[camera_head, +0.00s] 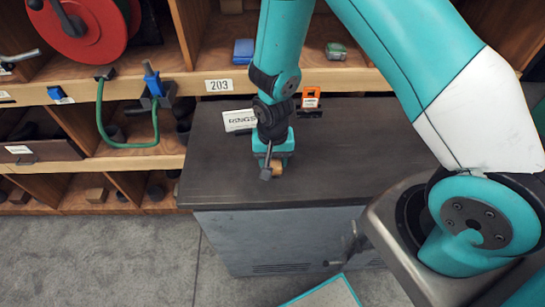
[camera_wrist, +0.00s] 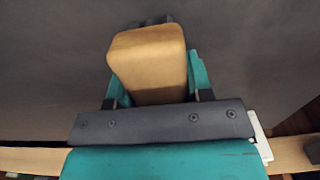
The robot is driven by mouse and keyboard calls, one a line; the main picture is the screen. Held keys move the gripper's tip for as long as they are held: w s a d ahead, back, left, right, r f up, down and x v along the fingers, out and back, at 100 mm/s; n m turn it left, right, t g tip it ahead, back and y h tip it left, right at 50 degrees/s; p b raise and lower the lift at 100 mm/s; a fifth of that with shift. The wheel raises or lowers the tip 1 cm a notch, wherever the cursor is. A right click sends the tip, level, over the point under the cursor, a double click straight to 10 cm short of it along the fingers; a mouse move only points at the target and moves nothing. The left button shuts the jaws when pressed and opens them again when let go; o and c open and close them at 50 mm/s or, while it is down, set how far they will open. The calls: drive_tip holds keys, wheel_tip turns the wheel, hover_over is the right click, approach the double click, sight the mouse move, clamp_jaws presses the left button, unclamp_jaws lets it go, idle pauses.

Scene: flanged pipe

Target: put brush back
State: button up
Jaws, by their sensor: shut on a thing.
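My gripper (camera_head: 271,166) points down over the dark top of the grey cabinet. It is shut on a tan, wooden-looking block, which I take to be the brush (camera_head: 277,168). In the wrist view the brush (camera_wrist: 150,58) sits between the teal fingers of my gripper (camera_wrist: 155,85), with its smooth rounded face towards the camera. Dark parts show just beyond its far end. Bristles are not visible. I cannot tell whether the brush touches the cabinet top.
The cabinet top (camera_head: 360,150) is mostly bare. A white "RINGS" card (camera_head: 240,121) and an orange-tagged item (camera_head: 310,99) stand at its back edge. Wooden shelving (camera_head: 200,85) stands behind. A blue-handled tool (camera_head: 152,80) and a green hose (camera_head: 128,145) project from the shelf at left.

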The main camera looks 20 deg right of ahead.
drive_tip(key=shift+f, duration=0.1)
drive_tip(key=o, duration=0.5)
drive_tip(key=shift+f, duration=0.1)
drive_tip(key=shift+c, duration=0.2)
drive_tip(key=o, duration=0.4)
drive_tip(key=shift+o, duration=0.2)
wheel_tip(320, 180, up, 12)
drive_tip(key=b, duration=0.3)
drive_tip(key=shift+r, duration=0.25)
drive_tip(key=s+a+r+n+y, duration=0.2)
drive_tip(key=s+r+n, duration=0.4)
drive_tip(key=s+r, duration=0.2)
drive_tip(key=s+a+r+n+y, duration=0.2)
drive_tip(key=s+r+n, duration=0.3)
drive_tip(key=s+r, duration=0.3)
drive_tip(key=shift+s+a+r+n, duration=0.3)
drive_tip(key=shift+s+n, duration=0.1)
drive_tip(key=shift+s, duration=0.05)
